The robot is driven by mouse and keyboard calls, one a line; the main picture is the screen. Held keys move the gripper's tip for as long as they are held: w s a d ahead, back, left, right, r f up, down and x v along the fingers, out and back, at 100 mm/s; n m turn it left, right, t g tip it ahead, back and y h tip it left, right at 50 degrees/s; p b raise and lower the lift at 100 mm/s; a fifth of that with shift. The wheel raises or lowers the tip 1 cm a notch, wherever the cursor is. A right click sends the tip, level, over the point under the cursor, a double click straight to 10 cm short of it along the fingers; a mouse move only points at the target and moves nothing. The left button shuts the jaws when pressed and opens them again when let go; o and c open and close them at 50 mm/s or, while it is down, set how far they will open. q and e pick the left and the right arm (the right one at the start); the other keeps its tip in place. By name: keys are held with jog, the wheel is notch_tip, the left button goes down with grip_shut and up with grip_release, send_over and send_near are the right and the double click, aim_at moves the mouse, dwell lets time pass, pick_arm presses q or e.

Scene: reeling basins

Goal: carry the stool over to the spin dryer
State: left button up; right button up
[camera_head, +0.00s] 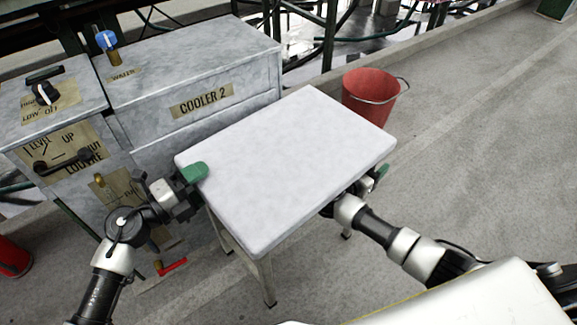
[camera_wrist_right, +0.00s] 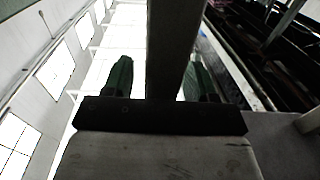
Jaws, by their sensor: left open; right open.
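The stool (camera_head: 290,160) has a flat, pale rectangular top on metal legs and stands on the floor in front of me. My left gripper (camera_head: 193,174) is at the stool's left edge, with a green finger showing at the top's rim; its other finger is hidden. My right gripper (camera_head: 378,174) is at the stool's right side, mostly hidden under the top's edge. In the right wrist view, the two green fingers (camera_wrist_right: 160,80) stand apart on either side of a dark bar (camera_wrist_right: 178,45), likely part of the stool. I cannot make out a spin dryer.
A grey cabinet labelled "COOLER 2" (camera_head: 240,120) stands close behind and left of the stool. A red bucket (camera_head: 370,97) stands just beyond its far right corner. Another red object (camera_head: 12,257) is at the far left. The floor on the right is clear.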

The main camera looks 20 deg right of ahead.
pick_arm(q)
jog(key=shift+w+d, duration=0.15)
jog(key=shift+d, duration=0.25)
pick_arm(e)
jog(key=shift+w+d, duration=0.15)
jog(key=shift+d, duration=0.2)
pick_arm(q)
jog(key=c, duration=1)
pick_arm(e)
jog(key=c, duration=1)
pick_arm(q)
grip_shut()
pick_arm(e)
grip_shut()
pick_arm(q)
jog(key=shift+w+r, duration=0.1)
jog(key=shift+r, duration=0.2)
pick_arm(e)
jog(key=shift+r, duration=0.25)
